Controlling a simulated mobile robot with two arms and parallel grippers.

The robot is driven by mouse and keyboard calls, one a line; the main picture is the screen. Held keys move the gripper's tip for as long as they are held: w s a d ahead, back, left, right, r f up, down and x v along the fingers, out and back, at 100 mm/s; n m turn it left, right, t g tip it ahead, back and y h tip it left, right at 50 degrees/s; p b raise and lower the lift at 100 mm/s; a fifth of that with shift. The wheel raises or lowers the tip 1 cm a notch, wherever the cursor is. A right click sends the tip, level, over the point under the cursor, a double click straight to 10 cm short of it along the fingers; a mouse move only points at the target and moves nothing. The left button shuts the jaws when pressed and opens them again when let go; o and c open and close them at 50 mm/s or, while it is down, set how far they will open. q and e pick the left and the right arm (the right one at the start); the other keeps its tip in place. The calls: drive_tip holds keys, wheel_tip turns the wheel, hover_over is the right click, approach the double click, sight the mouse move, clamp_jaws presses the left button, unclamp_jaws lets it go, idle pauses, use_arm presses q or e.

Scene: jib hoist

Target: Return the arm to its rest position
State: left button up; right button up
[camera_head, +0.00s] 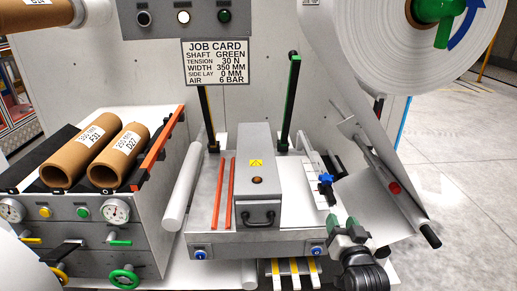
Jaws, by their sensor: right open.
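My right arm comes in from the bottom right. Its gripper (342,226) is open, with greenish fingers pointing up and away at the front right corner of the grey machine bed (215,241). Nothing shows between the fingers. The blue knob (326,179) on a small scaled slide stands just beyond the fingertips, apart from them as far as I can tell. A grey box-shaped cover (258,170) with a black handle sits left of the gripper. My left gripper is not in view.
A sloping web of white sheet and a roller with a red collar (394,188) lie close right of the gripper. A large white roll (370,40) hangs above. Cardboard cores (118,155) rest on a rack at left. Open floor (470,160) lies at far right.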

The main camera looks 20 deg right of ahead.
drive_tip(key=s+a+f+n+g+y+p, duration=0.1)
drive_tip(key=s+a+f+g+p, duration=0.15)
drive_tip(key=f, duration=0.75)
drive_tip(key=s+a+f+n+g+y+p, duration=0.2)
drive_tip(key=s+a+f+g, duration=0.15)
drive_tip(key=f, duration=0.55)
drive_tip(key=s+a+f+n+g+y+p, duration=0.1)
drive_tip(key=s+a+f+g+p, duration=0.15)
drive_tip(key=f, duration=0.75)
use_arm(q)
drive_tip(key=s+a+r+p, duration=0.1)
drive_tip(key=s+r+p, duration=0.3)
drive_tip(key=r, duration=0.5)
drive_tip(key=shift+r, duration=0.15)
use_arm(e)
drive_tip(key=s+f+n+g, duration=0.1)
drive_tip(key=s+f, duration=0.3)
drive_tip(key=s, duration=0.7)
drive_tip(key=s+a+f+n+g, duration=0.1)
drive_tip(key=s+f+g, duration=0.3)
drive_tip(key=s, duration=0.7)
drive_tip(key=s+a+f+n+g, duration=0.1)
drive_tip(key=s+f, duration=0.5)
drive_tip(key=s, duration=0.6)
drive_tip(key=shift+a+f+n+g, duration=0.2)
drive_tip(key=shift+n+g, duration=0.3)
drive_tip(key=shift+g, duration=0.45)
